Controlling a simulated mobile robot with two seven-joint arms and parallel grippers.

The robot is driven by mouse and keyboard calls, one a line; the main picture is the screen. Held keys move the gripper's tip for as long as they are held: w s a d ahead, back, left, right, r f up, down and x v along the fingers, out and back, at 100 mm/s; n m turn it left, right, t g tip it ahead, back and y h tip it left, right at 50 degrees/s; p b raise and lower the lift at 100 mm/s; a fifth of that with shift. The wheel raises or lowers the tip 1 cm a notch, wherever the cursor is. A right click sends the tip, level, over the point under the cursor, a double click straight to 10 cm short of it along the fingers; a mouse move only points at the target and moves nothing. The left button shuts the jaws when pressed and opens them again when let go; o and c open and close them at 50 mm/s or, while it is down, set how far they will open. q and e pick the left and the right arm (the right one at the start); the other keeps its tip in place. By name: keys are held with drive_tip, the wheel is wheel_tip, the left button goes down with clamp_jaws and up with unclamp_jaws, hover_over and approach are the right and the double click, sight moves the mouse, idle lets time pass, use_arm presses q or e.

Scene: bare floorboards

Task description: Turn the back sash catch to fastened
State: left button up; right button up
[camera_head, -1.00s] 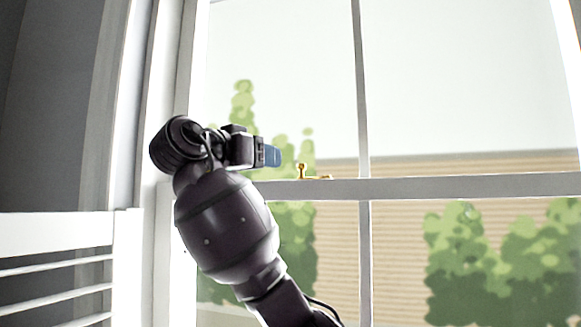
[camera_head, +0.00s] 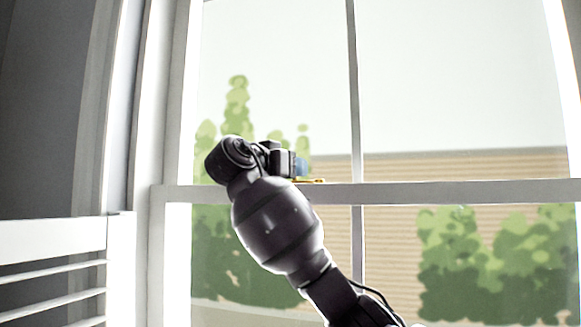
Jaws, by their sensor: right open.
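The brass sash catch (camera_head: 314,181) sits on top of the window's horizontal meeting rail (camera_head: 430,193), left of the upright glazing bar. Only its low right part shows; its knob is hidden behind my gripper. My right gripper (camera_head: 302,167) is at the catch, with its blue fingertips just above and in front of the brass. It is open. I cannot tell whether the fingers touch the catch or stand around its knob. My left gripper is not in view.
A white louvred shutter (camera_head: 52,240) stands at the lower left, next to the window frame (camera_head: 150,120). The upright glazing bar (camera_head: 354,90) rises just right of the catch. Glass panes fill the space above and below the rail.

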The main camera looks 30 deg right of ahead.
drive_tip(key=shift+d, duration=0.1)
clamp_jaws()
idle(0.3)
